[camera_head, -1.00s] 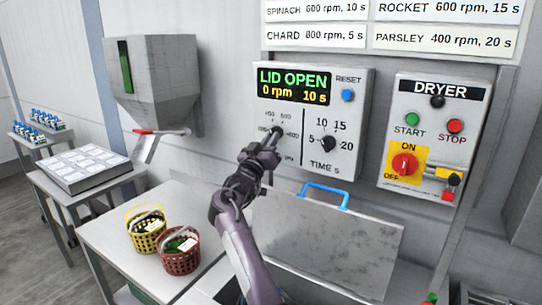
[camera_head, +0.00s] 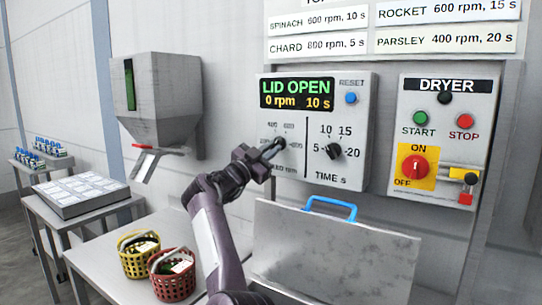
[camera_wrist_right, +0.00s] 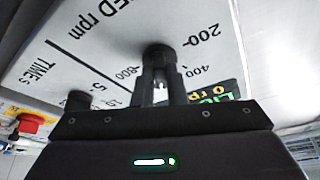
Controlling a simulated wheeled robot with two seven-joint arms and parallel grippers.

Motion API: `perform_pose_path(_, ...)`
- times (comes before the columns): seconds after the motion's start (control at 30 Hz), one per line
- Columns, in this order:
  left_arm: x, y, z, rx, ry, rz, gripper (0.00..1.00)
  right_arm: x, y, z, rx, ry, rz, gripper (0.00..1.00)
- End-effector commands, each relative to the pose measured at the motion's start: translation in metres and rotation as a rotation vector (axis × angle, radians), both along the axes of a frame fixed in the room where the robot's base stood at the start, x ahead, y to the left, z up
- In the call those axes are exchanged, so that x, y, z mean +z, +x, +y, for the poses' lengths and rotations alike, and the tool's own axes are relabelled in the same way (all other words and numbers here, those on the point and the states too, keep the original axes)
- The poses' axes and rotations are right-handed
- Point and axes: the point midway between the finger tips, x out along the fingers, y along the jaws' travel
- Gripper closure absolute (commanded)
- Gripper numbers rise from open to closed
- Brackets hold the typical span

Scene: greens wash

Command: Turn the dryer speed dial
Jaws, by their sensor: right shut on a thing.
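The speed dial (camera_wrist_right: 158,52) is a dark knob on the white control panel (camera_head: 360,105), ringed by rpm numbers. My right gripper (camera_head: 276,148) reaches up to the panel and is shut on the dial. In the right wrist view, both fingers of the right gripper (camera_wrist_right: 160,85) sit around the knob. The fingers and arm hide most of the dial in the head view, so I cannot tell where its pointer stands. The display (camera_head: 296,94) reads LID OPEN, 0 rpm, 10 s. My left gripper is not in view.
The time dial (camera_head: 333,151) is just right of the gripper, with the blue reset button (camera_head: 351,98) above. A dryer switch box (camera_head: 441,130) hangs further right. The raised metal lid (camera_head: 330,250) stands below. Yellow (camera_head: 139,262) and red (camera_head: 173,282) baskets sit on the table.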

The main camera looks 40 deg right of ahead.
Motion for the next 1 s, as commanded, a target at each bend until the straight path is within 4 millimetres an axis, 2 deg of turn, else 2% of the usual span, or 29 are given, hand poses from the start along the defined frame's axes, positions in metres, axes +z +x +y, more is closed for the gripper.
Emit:
perform_pose_path(0.57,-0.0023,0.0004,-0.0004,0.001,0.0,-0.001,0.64,-0.0014,0.0009,0.0005,0.001,0.011,-0.028,1.0)
perform_pose_path(0.6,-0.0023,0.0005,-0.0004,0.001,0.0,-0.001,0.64,-0.0014,0.0009,0.0005,0.001,0.011,-0.028,0.84)
perform_pose_path(0.73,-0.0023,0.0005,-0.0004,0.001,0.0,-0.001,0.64,-0.001,0.0007,0.0003,0.001,0.011,-0.028,0.67)
perform_pose_path(1.0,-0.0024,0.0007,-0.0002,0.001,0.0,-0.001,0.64,-0.0006,0.0004,0.0005,0.0,0.009,-0.029,0.66)
